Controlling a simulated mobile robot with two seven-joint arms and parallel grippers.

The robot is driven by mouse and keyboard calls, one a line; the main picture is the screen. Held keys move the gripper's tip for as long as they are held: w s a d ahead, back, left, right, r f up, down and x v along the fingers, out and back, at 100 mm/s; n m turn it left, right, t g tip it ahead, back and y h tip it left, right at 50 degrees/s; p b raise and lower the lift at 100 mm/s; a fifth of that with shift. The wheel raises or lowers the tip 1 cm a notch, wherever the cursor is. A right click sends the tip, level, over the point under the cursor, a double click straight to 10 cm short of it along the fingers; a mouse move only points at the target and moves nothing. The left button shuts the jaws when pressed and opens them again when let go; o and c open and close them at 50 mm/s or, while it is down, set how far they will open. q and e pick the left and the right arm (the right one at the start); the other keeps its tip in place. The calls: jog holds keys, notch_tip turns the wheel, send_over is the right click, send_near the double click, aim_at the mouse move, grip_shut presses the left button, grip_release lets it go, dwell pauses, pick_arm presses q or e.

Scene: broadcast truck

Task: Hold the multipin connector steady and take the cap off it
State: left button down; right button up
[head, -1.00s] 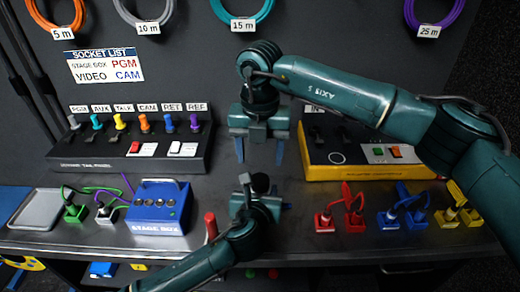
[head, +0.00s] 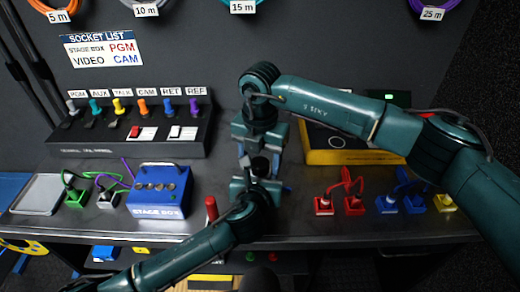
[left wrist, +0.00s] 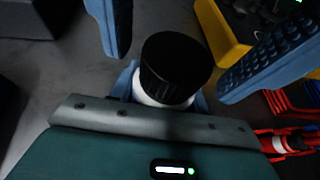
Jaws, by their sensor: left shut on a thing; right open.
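The multipin connector (left wrist: 160,98) shows in the left wrist view as a white body under a black ribbed cap (left wrist: 176,62). My left gripper (head: 283,187) is shut on the connector; its blue fingers show on both sides of the white body. My right gripper (head: 258,152) is open and points down just above the left one. In the left wrist view its two blue fingers (left wrist: 190,50) stand on either side of the cap, with gaps to it. In the head view the grippers hide most of the connector.
A blue stage box (head: 160,212) and an empty grey tray (head: 38,194) are on the left of the bench. A red upright handle (head: 211,208) is close to my left arm. Red plugs (head: 338,206) are on the right. A yellow-edged panel (head: 340,157) stands behind.

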jog(key=shift+c, duration=0.2)
jog(key=c, duration=1)
jog(key=n, duration=0.6)
jog(key=shift+n, duration=0.4)
jog(key=o, duration=1.1)
jog(key=shift+c, duration=0.2)
